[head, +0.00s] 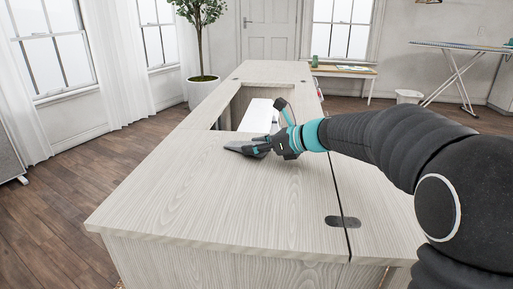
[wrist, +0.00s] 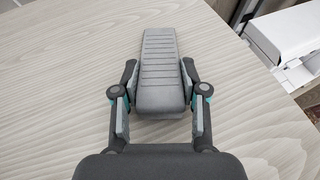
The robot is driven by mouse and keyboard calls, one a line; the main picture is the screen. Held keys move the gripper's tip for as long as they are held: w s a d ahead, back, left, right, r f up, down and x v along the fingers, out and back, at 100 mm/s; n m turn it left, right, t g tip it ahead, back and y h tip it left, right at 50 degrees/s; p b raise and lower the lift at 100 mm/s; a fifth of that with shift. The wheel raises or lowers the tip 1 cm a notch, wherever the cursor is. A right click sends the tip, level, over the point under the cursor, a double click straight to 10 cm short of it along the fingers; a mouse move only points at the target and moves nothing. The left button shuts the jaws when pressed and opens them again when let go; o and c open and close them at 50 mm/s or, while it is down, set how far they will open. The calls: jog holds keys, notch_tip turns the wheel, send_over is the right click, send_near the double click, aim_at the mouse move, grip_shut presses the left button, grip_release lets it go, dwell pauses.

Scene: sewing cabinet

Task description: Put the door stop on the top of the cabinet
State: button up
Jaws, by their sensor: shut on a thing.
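The door stop (wrist: 160,65) is a grey ridged wedge. In the wrist view it lies between the two fingers of my gripper (wrist: 159,95), which is shut on its thicker near end. In the head view the door stop (head: 243,148) shows as a small grey shape at the left of my gripper (head: 262,147). It is at or just above the pale wood-grain top of the cabinet (head: 200,195); I cannot tell whether it touches. My fingers hide part of it in the head view.
A rectangular opening in the cabinet top lies just beyond my gripper, with a white sewing machine (head: 259,115) in it. A seam and a dark oval cutout (head: 342,222) run along the right. The near left of the top is clear. A potted tree (head: 202,78) stands behind.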

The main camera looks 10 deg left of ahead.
jog(key=shift+f, duration=0.2)
jog(key=o, duration=1.2)
jog(key=shift+c, duration=0.2)
jog(key=shift+r, duration=0.2)
jog(key=v, duration=1.2)
jog(key=shift+f, duration=0.1)
